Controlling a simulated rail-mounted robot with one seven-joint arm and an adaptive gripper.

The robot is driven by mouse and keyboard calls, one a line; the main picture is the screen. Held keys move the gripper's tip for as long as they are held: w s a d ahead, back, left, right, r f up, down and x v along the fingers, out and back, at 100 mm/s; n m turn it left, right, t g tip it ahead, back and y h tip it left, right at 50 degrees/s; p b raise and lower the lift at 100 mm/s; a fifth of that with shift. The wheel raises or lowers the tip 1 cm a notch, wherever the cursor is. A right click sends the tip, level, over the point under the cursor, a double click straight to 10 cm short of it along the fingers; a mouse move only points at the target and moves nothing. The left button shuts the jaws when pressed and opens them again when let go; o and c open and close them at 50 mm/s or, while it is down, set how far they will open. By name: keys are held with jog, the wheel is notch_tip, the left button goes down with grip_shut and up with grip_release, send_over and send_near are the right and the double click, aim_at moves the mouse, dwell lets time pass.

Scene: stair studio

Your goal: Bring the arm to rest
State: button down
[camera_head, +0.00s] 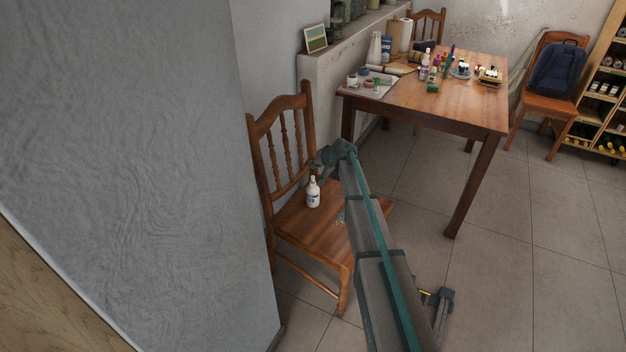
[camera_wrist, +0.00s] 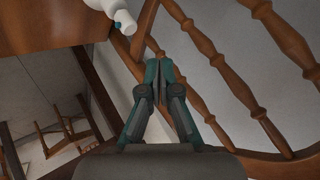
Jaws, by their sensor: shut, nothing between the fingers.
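My arm reaches over the near wooden chair in the head view. My gripper (camera_wrist: 159,72) shows in the wrist view with its fingertips together and nothing between them. It points toward the spindles of the chair's backrest (camera_wrist: 255,100). In the head view the gripper is mostly hidden by the arm's end, above the chair seat (camera_head: 301,225). In the head view the bottle (camera_head: 313,193) stands upright on the seat.
A wooden table (camera_head: 447,98) with paints, jars and a tray stands behind the chair. A grey wall (camera_head: 140,130) fills the left. A far chair (camera_head: 550,105) holds a dark blue backpack (camera_head: 559,72), beside a shelf (camera_head: 600,105). The tiled floor (camera_head: 560,270) at right is clear.

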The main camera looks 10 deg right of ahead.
aim_at(314, 177)
jog(key=shift+f+b, duration=0.6)
jog(key=shift+f, duration=0.75)
jog(key=shift+f, duration=0.1)
jog(key=shift+f+b, duration=0.35)
jog(key=shift+f, duration=0.05)
jog(key=shift+f+b, duration=0.35)
jog(key=shift+f, duration=0.1)
dwell(1.0)
jog(key=shift+r, duration=0.2)
jog(key=shift+r+p, duration=0.35)
jog(key=shift+r, duration=0.4)
jog(key=shift+r, duration=0.1)
jog(key=shift+r+p, duration=1.3)
jog(key=shift+r, duration=1.6)
